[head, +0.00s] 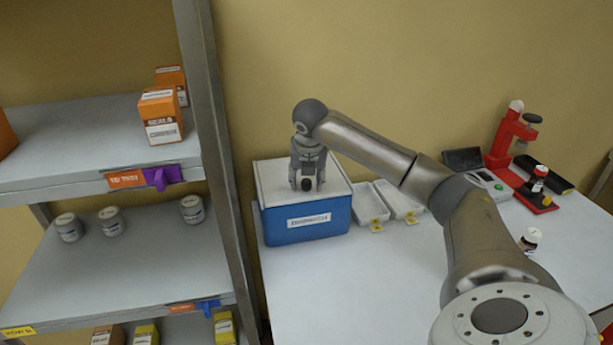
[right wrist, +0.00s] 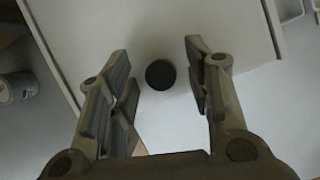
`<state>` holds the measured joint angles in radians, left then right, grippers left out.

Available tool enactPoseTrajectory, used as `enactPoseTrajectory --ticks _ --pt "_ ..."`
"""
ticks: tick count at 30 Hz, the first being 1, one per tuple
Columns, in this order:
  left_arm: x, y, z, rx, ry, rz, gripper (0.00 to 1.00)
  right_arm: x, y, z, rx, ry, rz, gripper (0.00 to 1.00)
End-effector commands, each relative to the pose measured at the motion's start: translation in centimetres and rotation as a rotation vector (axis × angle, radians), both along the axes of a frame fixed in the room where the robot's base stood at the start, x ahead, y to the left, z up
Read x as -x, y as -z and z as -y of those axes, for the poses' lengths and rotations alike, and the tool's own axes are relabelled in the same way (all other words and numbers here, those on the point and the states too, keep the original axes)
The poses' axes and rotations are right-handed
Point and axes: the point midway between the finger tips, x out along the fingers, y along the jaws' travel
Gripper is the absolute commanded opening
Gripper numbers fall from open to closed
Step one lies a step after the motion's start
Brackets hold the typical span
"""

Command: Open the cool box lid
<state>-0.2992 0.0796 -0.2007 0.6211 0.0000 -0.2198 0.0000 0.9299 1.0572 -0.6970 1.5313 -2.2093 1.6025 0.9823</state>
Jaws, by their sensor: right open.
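The cool box (head: 292,226) is blue with a white lid (head: 270,180) and a label on its front; it stands at the left end of the white table. The lid looks shut. A dark round knob (head: 306,184) sits near the lid's front edge. My right gripper (head: 307,182) is over the lid, pointing down at the knob. In the right wrist view the open fingers (right wrist: 163,80) stand on either side of the knob (right wrist: 160,75), with a gap on both sides. The white lid (right wrist: 120,30) fills the upper middle there. My left gripper is not in view.
A metal shelf (head: 100,186) with white jars and orange boxes stands close to the box's left. White trays (head: 402,200) with yellow tags lie right of the box. A red press (head: 508,140) and a small bottle (head: 531,238) are farther right. The table's front is clear.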

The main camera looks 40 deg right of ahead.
Motion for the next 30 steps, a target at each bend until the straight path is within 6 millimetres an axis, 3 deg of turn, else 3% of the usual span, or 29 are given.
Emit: enactPoseTrajectory --ticks 7,18,30 --pt "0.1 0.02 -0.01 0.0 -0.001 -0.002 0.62 -0.03 0.1 0.03 0.0 0.0 0.0 0.46" --pt "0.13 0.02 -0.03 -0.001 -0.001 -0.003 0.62 -0.03 0.05 0.02 0.0 0.0 0.0 0.0" --pt "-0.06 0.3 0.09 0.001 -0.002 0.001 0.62 -0.02 0.15 0.01 0.0 0.0 0.0 0.0"
